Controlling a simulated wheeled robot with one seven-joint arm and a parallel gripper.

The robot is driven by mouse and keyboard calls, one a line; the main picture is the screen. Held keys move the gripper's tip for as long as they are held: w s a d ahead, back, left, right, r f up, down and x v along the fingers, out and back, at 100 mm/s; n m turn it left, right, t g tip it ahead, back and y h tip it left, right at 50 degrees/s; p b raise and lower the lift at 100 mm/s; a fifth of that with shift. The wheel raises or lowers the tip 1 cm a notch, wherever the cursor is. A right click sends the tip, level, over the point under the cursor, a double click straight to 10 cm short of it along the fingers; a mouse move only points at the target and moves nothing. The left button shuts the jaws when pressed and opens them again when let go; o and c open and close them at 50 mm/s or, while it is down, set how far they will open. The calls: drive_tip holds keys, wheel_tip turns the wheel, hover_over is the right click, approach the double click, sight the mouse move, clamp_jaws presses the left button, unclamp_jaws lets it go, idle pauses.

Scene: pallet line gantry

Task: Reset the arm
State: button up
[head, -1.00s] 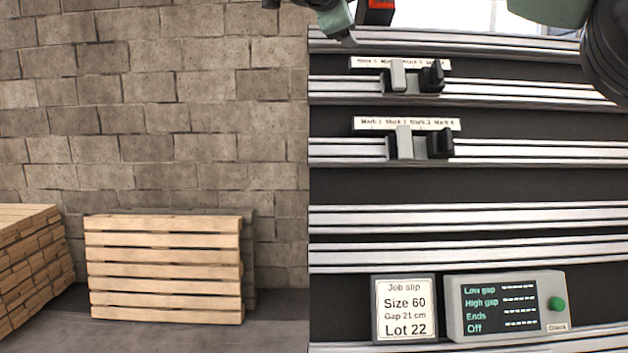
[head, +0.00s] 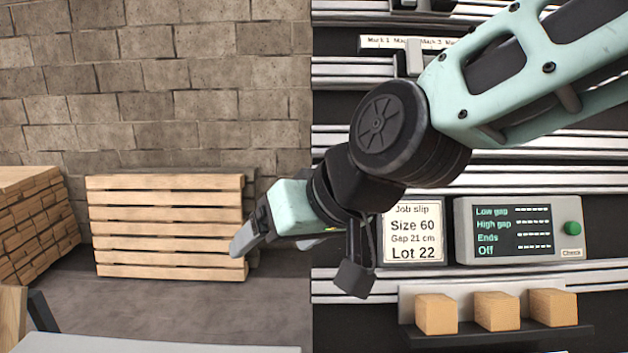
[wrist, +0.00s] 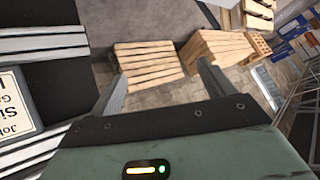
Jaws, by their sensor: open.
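My gripper (head: 244,240) is at the centre left of the head view, in front of the right part of the leaning pallet. Its fingers point left, away from the rail panel. In the wrist view my gripper (wrist: 160,88) has its two fingers spread wide apart with nothing between them. My arm comes in from the upper right and crosses in front of the panel, hiding much of the upper rails and slides.
The job slip (head: 411,232) and the check box (head: 516,229) sit on the panel right of my wrist. A dark shelf (head: 500,336) below holds three wooden blocks. A pallet (head: 165,228) leans at the wall, beside a pallet stack (head: 35,225). Grey floor (head: 200,308) is clear.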

drive_tip(key=s+d+f+n+g+h+b, duration=0.1)
drive_tip(key=s+d+f+g+h+b, duration=0.2)
drive_tip(key=s+d+f, duration=1.2)
drive_tip(key=d+f+g+h, duration=0.1)
drive_tip(key=d+g+h, duration=0.1)
drive_tip(key=d+h, duration=0.1)
drive_tip(key=shift+d+f+n+h, duration=0.2)
drive_tip(key=shift+n+h, duration=0.1)
